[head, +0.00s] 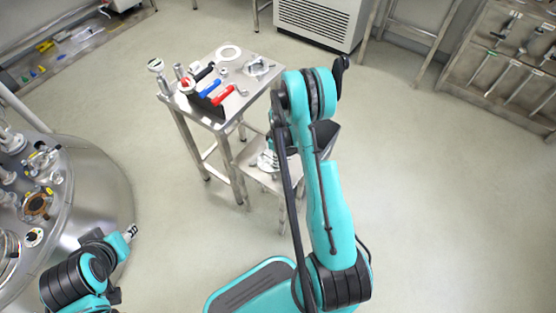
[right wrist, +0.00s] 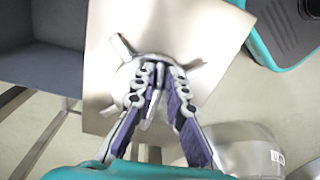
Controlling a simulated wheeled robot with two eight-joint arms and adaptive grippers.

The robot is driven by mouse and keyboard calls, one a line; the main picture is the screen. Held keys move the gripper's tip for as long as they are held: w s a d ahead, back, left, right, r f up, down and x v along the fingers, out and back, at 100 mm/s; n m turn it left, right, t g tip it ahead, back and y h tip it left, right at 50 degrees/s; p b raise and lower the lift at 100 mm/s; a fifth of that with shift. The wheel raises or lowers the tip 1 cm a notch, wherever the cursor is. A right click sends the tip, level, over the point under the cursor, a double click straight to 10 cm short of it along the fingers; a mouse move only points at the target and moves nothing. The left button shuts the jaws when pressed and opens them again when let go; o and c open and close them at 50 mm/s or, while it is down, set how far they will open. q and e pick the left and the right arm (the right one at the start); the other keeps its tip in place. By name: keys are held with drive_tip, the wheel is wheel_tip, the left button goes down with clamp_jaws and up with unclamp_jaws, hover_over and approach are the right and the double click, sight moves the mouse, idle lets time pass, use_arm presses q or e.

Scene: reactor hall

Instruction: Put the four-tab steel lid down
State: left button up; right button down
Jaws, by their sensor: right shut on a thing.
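The four-tab steel lid (right wrist: 148,66) is round and shiny, with flat tabs sticking out. My right gripper (right wrist: 158,84) is shut on the middle of it, its jointed fingers covering much of the lid. The lid is over the small low steel table (right wrist: 212,28); I cannot tell whether it touches the top. In the head view the lid (head: 266,161) shows partly beside my right arm, over the low table (head: 247,172), and the arm hides most of the right gripper. My left arm is at the lower left; its gripper (head: 130,233) shows only small and its fingers are unclear.
A round steel vessel (head: 100,190) with fittings stands at the left. A tool rack (head: 500,75) is at the right. Open floor lies at the right.

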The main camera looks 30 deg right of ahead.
drive_tip(key=c, duration=1.6)
unclamp_jaws()
drive_tip(key=shift+f, duration=0.1)
drive_tip(key=shift+o, duration=0.2)
drive_tip(key=a+r+m+t+p, duration=0.1)
drive_tip(key=a+r+p, duration=0.1)
drive_tip(key=r, duration=0.9)
drive_tip(key=a+r+p, duration=0.2)
drive_tip(key=r+p, duration=0.1)
drive_tip(key=r, duration=0.8)
drive_tip(key=s+a+r+m+t, duration=0.4)
drive_tip(key=s+a+r+t, duration=0.2)
drive_tip(key=s+a+r, duration=0.7)
drive_tip(key=shift+s+r+m+t+h, duration=0.3)
drive_tip(key=shift+s+r+m, duration=0.1)
drive_tip(key=shift+s+r, duration=0.75)
